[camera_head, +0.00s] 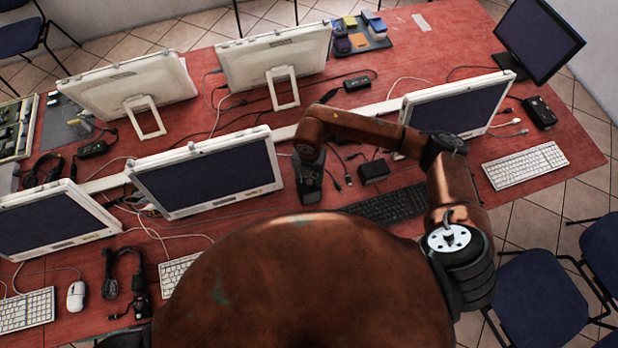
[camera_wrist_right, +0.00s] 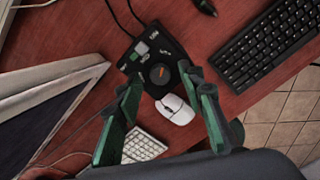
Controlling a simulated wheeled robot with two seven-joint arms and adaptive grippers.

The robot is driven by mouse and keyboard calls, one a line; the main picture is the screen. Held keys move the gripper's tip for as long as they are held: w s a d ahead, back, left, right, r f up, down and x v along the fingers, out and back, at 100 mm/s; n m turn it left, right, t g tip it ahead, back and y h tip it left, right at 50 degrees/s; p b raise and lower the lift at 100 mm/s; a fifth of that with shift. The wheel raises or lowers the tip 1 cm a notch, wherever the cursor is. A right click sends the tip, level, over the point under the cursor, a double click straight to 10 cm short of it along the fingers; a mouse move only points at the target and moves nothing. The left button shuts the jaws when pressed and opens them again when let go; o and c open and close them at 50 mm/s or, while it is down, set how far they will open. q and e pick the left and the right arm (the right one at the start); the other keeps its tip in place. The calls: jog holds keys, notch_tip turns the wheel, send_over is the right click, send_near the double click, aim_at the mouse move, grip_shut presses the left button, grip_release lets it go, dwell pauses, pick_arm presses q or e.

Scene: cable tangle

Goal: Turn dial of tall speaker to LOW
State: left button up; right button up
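The speaker (camera_wrist_right: 136,69) shows in the right wrist view as a black box seen from above, with cables leaving its far side. On its top are a round dark grey dial (camera_wrist_right: 155,88) with an orange mark, a light grey button and small white labels too small to read surely. My right gripper (camera_wrist_right: 160,86) is open, its green-padded fingers on either side of the dial. I cannot tell whether they touch it. In the head view my right gripper (camera_head: 308,182) points down between a monitor and the black keyboard and hides most of what lies beneath. My left gripper is not visible.
A monitor (camera_head: 210,175) stands close to the left of the right gripper. A black keyboard (camera_head: 388,205) lies to its right. In the wrist view a white mouse (camera_wrist_right: 174,110) and white keyboard (camera_wrist_right: 143,146) lie nearby. Loose cables and a small black box (camera_head: 373,170) are close.

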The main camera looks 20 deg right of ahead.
jog(key=shift+f, duration=0.5)
jog(key=shift+c, duration=0.2)
grip_shut()
